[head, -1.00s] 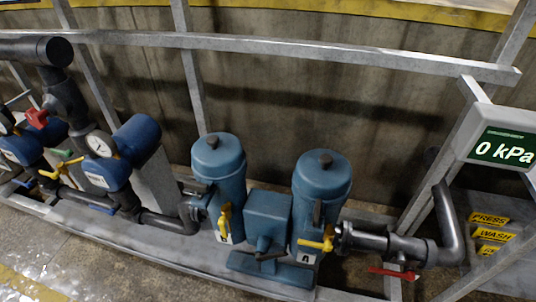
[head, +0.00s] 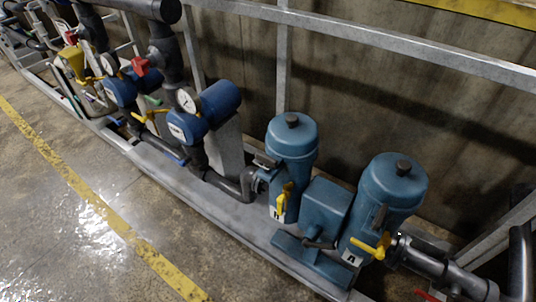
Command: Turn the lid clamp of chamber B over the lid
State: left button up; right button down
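Two blue cylindrical chambers with domed lids and black top knobs stand side by side on the skid. The left chamber (head: 291,148) has a white label (head: 277,212) whose letter is too small to read surely; it may be B. The right chamber (head: 391,195) has a label (head: 352,258) that looks like A. A dark clamp-like piece (head: 265,160) shows at the left chamber's left side, near the lid's edge. Another dark bar (head: 379,217) stands upright on the right chamber's front. Each chamber has a yellow handle low on its front. Neither gripper is in view.
A blue box (head: 325,204) with a dark handle sits between the chambers. Blue pumps with gauges (head: 187,100) and dark pipes stand to the left. A grey rail (head: 380,43) crosses behind. Open wet floor (head: 80,215) with a yellow line lies at front left.

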aim_at(266, 162)
jog(key=u, duration=1.9)
jog(key=k, duration=0.85)
jog(key=z, duration=1.65)
jog(key=i, duration=0.5)
